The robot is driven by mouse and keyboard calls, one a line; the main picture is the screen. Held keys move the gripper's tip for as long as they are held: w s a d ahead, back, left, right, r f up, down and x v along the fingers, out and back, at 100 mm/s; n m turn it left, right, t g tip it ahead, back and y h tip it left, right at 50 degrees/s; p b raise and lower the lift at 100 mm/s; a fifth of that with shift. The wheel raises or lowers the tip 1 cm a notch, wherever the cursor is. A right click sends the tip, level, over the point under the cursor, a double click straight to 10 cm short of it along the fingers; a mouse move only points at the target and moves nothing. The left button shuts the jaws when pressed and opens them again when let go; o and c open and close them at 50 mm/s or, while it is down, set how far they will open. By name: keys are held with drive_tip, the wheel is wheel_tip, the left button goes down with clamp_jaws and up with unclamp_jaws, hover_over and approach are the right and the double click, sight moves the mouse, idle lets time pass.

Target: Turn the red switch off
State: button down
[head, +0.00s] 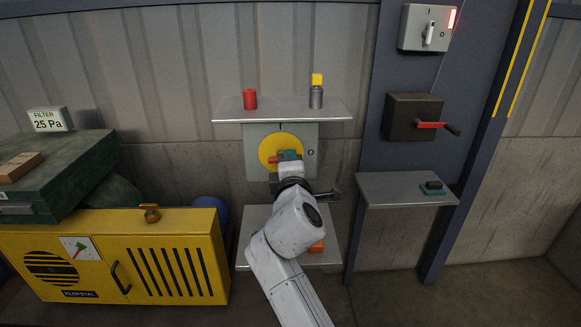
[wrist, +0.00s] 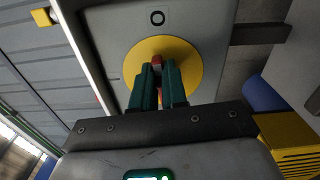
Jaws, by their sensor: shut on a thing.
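The red switch is a red handle (head: 272,160) on a round yellow disc (head: 267,145), set on a grey wall plate (head: 251,163). In the head view, an I mark is above the disc and an O mark is to its right. My gripper (head: 289,155) is at the disc with its green fingers shut on the handle. In the wrist view, the gripper (wrist: 158,70) has a finger on each side of the red handle (wrist: 157,61), in front of the yellow disc (wrist: 188,61). The O shows above the disc there. The fingers hide most of the handle, so its exact angle is hard to tell.
A lower shelf (head: 247,245) is behind my arm. To the right are a crank box (head: 401,117) and a lever switch box (head: 412,36). A yellow cabinet (head: 130,220) stands left.

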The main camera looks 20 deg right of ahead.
drive_tip(key=shift+a+f+m+b, duration=0.1)
drive_tip(key=shift+f+m+b, duration=0.2)
drive_tip(key=shift+m, duration=0.4)
drive_tip(key=c, duration=1.2)
unclamp_jaws()
drive_tip(key=shift+r, duration=0.15)
drive_tip(key=shift+o, duration=0.2)
drive_tip(key=v, duration=1)
drive_tip(key=shift+s+a, duration=0.15)
drive_tip(key=shift+s, duration=0.2)
